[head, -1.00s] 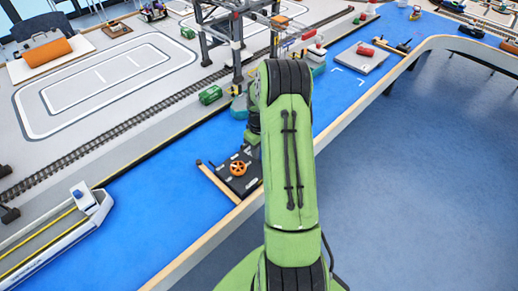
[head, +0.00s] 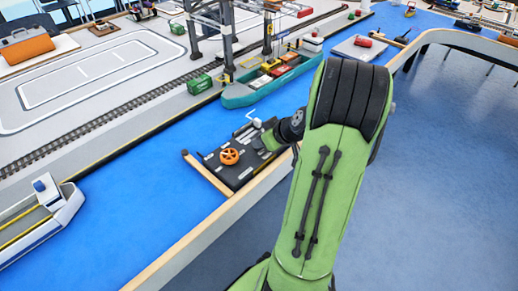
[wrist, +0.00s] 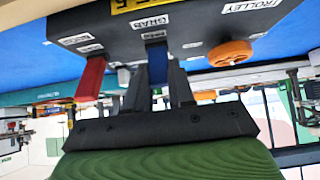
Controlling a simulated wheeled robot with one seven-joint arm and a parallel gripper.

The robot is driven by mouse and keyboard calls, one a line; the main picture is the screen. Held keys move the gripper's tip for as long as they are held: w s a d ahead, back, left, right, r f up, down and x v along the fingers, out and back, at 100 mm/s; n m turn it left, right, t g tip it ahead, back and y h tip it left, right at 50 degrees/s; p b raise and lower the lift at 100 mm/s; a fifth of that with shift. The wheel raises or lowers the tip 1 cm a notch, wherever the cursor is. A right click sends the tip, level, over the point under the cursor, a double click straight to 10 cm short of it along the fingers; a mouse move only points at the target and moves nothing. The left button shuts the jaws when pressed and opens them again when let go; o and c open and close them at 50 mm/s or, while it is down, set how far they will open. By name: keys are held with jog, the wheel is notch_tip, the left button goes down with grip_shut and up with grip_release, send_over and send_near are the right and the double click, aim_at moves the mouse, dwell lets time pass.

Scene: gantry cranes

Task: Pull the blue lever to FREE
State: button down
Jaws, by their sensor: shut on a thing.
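The blue lever (wrist: 157,62) hangs from the dark control box (wrist: 120,32) in the wrist view, which looks upside down. My gripper (wrist: 158,88) is shut on the blue lever, with one dark finger on each side of it. A white plate by the lever reads GRAB; the smaller labels near it are too small to read. In the head view my gripper (head: 268,143) is at the right part of the control box (head: 236,178), and the blue lever cannot be made out there.
A red lever (wrist: 91,78) stands left of my fingers in the wrist view. An orange wheel (wrist: 229,53) is on the right, near a TROLLEY label. In the head view a teal ship (head: 240,97) lies behind the box, and a wooden edge (head: 208,175) borders it.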

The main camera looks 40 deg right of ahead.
jog(key=shift+s+f+t+b, duration=0.35)
jog(key=shift+s+t+b, duration=0.25)
jog(key=shift+t, duration=0.5)
jog(key=shift+f, duration=0.1)
jog(key=c, duration=1)
grip_release()
jog(key=shift+o, duration=0.2)
